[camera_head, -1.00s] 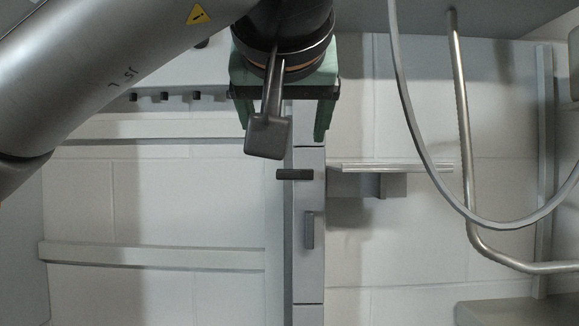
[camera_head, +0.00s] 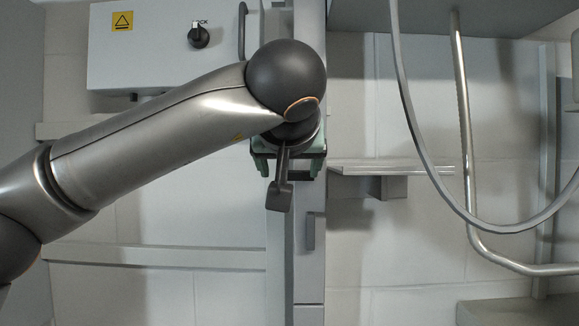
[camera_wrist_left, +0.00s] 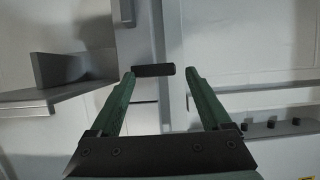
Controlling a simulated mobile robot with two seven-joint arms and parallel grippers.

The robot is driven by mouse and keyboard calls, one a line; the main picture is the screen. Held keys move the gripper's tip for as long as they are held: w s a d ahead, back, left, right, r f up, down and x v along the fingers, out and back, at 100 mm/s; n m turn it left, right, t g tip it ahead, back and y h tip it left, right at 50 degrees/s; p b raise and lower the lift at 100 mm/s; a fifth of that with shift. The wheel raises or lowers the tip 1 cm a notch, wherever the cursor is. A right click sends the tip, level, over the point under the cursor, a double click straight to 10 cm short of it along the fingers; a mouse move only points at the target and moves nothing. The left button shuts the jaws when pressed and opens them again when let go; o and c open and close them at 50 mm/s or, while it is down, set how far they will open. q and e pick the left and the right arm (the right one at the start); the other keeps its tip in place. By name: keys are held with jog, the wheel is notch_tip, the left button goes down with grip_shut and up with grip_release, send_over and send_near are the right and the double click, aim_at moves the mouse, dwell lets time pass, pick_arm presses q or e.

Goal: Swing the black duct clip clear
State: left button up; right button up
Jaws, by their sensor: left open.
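The black duct clip (camera_wrist_left: 153,70) is a short dark bar lying crosswise on the grey upright panel in the left wrist view. It lines up between the tips of my left gripper (camera_wrist_left: 160,76), whose two green fingers are spread wide. The clip's left end appears close to one fingertip; I cannot tell whether they touch. In the head view, my left gripper (camera_head: 289,168) is in front of the panel, and the clip is hidden behind it and its wrist camera. My right gripper is not in view.
A grey handle (camera_head: 310,231) is on the panel below the gripper. A shelf bracket (camera_head: 390,170) juts out to the right, with a curved hose (camera_head: 425,165) and a metal pipe (camera_head: 463,120) beyond. A white box with a black knob (camera_head: 199,37) is upper left.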

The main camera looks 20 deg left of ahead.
pick_arm(q)
jog(key=shift+c, duration=0.3)
grip_shut()
